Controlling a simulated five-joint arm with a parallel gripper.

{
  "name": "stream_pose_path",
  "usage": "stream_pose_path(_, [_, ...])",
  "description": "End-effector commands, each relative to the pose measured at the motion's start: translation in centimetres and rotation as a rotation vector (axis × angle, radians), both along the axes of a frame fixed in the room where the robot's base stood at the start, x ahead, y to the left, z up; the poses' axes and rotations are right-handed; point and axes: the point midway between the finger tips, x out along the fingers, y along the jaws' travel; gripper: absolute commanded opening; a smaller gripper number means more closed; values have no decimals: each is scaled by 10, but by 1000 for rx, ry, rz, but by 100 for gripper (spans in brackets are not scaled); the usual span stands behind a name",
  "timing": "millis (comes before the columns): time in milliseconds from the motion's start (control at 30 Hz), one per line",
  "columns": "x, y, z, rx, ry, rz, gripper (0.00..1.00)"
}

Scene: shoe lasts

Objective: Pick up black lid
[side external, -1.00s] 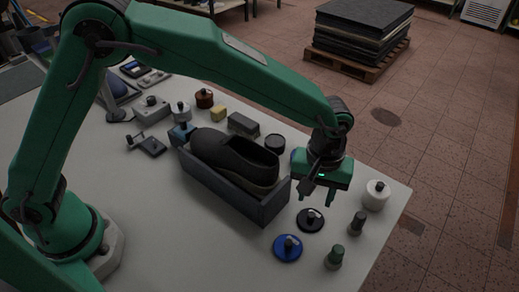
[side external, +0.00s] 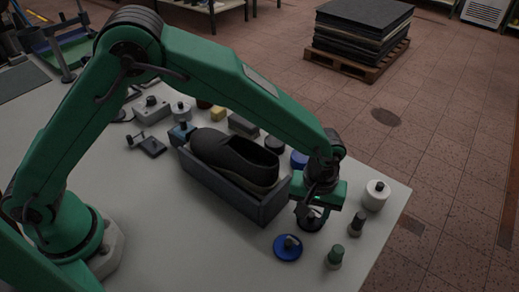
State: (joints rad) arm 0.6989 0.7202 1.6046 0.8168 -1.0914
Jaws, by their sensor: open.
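The black lid (side external: 309,225) is a flat dark disc with a small upright knob, lying on the white table near its front right. My gripper (side external: 311,213) is low over it, fingers pointing down on either side of the knob. The gripper is open. The fingers and gripper body hide part of the lid and knob, and I cannot tell whether they touch it.
A blue lid (side external: 288,247) lies just left and in front. A green-topped bottle (side external: 335,256), a dark-topped bottle (side external: 357,223) and a white jar (side external: 375,195) stand to the right. A grey box (side external: 233,196) holding a black shoe (side external: 233,158) is close on the left.

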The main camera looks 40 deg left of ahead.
Motion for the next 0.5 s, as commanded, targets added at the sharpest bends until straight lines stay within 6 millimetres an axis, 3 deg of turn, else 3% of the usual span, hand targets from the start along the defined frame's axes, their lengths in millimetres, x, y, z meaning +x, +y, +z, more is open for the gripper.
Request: stream_pose_path(500, [0,0,-1,0,0,0,40])
